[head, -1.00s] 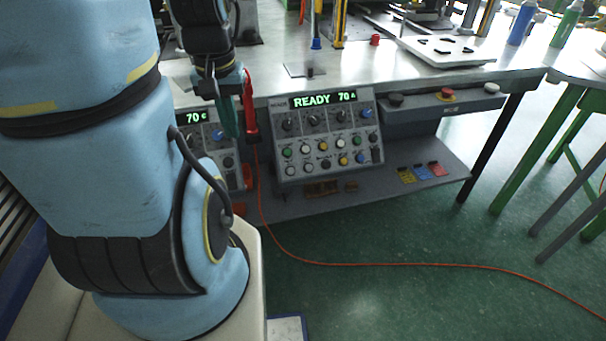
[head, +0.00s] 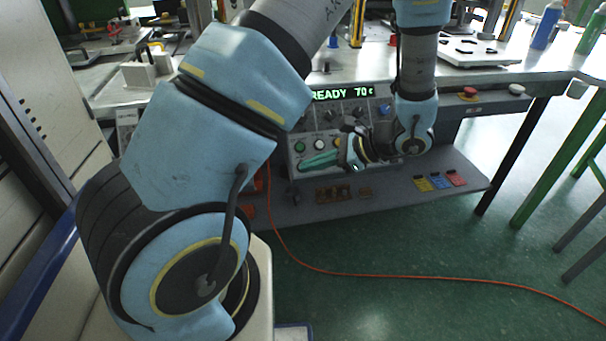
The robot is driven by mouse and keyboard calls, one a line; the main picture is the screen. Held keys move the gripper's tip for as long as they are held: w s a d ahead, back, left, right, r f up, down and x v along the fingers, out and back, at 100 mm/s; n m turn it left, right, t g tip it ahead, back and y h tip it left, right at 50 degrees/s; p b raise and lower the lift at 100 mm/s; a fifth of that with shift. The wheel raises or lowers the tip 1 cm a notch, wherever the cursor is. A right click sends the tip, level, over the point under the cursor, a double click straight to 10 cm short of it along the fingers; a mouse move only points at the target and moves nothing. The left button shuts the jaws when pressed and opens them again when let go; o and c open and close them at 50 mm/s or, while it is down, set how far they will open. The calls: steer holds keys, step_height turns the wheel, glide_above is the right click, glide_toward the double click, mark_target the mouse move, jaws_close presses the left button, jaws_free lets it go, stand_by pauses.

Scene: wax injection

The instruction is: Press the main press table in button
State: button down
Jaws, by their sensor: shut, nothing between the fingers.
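The grey control panel (head: 300,128) stands at the front of the press table, with a lit green display (head: 342,94) reading "READY 70". Knobs show below the display. A green button (head: 299,147) and a white button (head: 319,144) show at its left. My gripper (head: 304,165) has teal fingers, is shut and empty, and points left across the lower button rows. It hides several buttons there, and my wrist hides the panel's right part. I cannot tell which button is the table in button, or whether the fingers touch the panel.
The steel press table (head: 480,72) runs behind the panel. A red button (head: 470,92) and a white one (head: 517,89) sit on the bar to the right. A lower shelf (head: 390,192) carries coloured tags. An orange cable (head: 400,279) crosses the green floor.

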steer(key=shift+w+d+f+m+t, duration=0.1)
steer(key=shift+d+f+m+t, duration=0.05)
steer(key=shift+d+m+t, duration=0.15)
steer(key=shift+w+d+f+m+t, duration=0.1)
steer(key=shift+d+f+t, duration=0.1)
steer(key=shift+d, duration=0.2)
steer(key=w+f+b, duration=0.4)
steer(key=w+f, duration=0.1)
steer(key=w, duration=0.1)
steer(key=shift+w+a+f, duration=0.3)
steer(key=shift+a, duration=0.15)
steer(key=shift+w+f, duration=0.1)
stand_by(1.6)
steer(key=shift+w+f, duration=0.15)
steer(key=shift+w, duration=0.05)
